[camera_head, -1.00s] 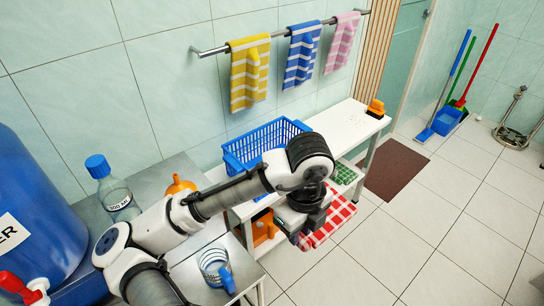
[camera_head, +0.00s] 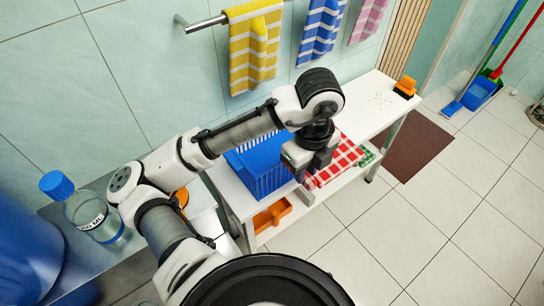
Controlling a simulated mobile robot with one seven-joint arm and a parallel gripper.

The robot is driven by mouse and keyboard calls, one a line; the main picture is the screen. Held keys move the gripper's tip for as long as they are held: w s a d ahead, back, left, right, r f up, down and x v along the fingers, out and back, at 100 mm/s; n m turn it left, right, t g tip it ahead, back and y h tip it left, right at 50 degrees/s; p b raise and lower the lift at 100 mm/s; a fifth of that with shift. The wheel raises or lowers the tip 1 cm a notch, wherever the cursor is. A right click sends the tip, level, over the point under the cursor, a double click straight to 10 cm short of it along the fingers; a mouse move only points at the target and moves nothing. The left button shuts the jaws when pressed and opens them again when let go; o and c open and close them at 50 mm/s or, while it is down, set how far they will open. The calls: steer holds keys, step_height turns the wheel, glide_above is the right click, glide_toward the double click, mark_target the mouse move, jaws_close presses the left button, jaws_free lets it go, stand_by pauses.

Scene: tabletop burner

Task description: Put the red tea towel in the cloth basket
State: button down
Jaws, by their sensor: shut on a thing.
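The red-and-white checked tea towel (camera_head: 339,161) hangs at my gripper (camera_head: 307,172), which is shut on it. The towel spreads to the right of the fingers, by the front edge of the white bench. The blue slatted basket (camera_head: 262,168) stands on the bench, just left of my gripper. My arm and gripper hide part of the basket's rim and its inside. I cannot tell whether the towel touches the bench.
An orange brush (camera_head: 405,87) stands at the bench's far end, near scattered crumbs. An orange caddy (camera_head: 272,215) and a green checked cloth (camera_head: 367,155) are on the lower shelf. Striped towels hang on the wall rail (camera_head: 205,24). A bottle (camera_head: 92,216) stands at left.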

steer(key=w+a+p, duration=0.3)
steer(key=w+a, duration=0.6)
steer(key=w, duration=0.5)
steer(key=shift+s+a+f+p, duration=0.15)
steer(key=shift+f+p, duration=0.4)
steer(key=shift+f, duration=3.95)
steer(key=shift+s+d+f+p, duration=0.1)
steer(key=shift+f+p, duration=0.4)
steer(key=shift+f, duration=4)
steer(key=shift+f, duration=0.15)
steer(key=c, duration=1.2)
jaws_free()
steer(key=shift+c, duration=0.2)
step_height(320, 180, up, 12)
steer(key=b, duration=0.2)
steer(key=shift+r, duration=0.2)
